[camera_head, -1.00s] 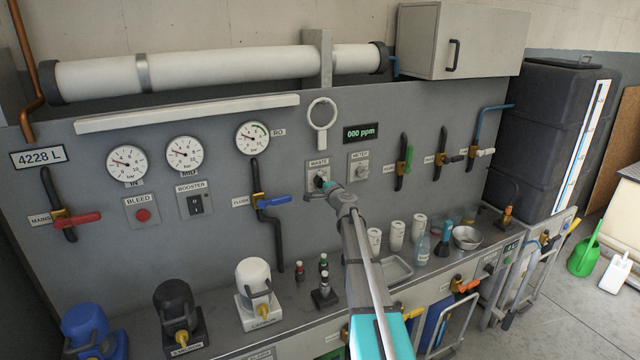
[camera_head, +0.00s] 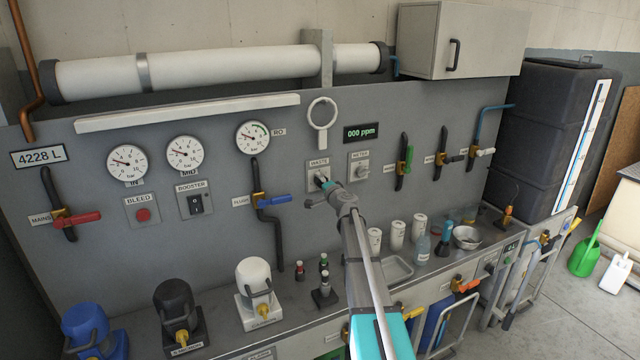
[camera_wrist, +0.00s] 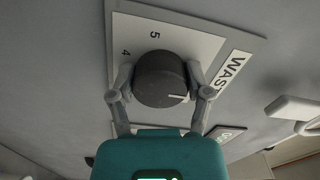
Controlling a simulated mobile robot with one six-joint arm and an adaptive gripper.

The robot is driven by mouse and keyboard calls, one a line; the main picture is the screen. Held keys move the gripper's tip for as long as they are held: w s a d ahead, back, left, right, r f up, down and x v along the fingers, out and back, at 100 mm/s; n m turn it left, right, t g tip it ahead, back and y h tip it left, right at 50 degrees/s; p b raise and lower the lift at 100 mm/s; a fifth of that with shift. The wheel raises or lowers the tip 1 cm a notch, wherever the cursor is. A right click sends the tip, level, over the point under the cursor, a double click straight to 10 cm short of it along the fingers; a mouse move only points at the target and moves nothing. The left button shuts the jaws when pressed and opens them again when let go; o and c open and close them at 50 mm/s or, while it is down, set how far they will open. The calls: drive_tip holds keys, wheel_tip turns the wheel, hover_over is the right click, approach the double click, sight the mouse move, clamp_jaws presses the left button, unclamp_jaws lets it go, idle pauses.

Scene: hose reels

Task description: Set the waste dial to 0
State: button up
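The waste dial is a round dark knob (camera_wrist: 162,80) on a pale plate (camera_wrist: 205,48) labelled "WAS…" in the wrist view. Its white pointer mark faces right and slightly down in that view. The numbers 4 and 5 show above and left of the knob; other numbers are hidden. My gripper (camera_wrist: 160,84) has one finger on each side of the knob, and both tips appear to touch it. In the head view my gripper (camera_head: 324,182) is at the dial's plate (camera_head: 316,168) and covers much of the knob.
The flush valve's blue handle (camera_head: 275,201) is on the left. Bottles, cups and a tray (camera_head: 397,268) stand on the bench below. The display (camera_head: 361,133) reads 000 ppm.

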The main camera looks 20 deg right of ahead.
drive_tip(key=o, duration=0.4)
drive_tip(key=shift+s, duration=0.1)
drive_tip(key=s, duration=1.1)
drive_tip(key=shift+s+d, duration=0.15)
drive_tip(key=shift+s, duration=0.25)
idle(0.3)
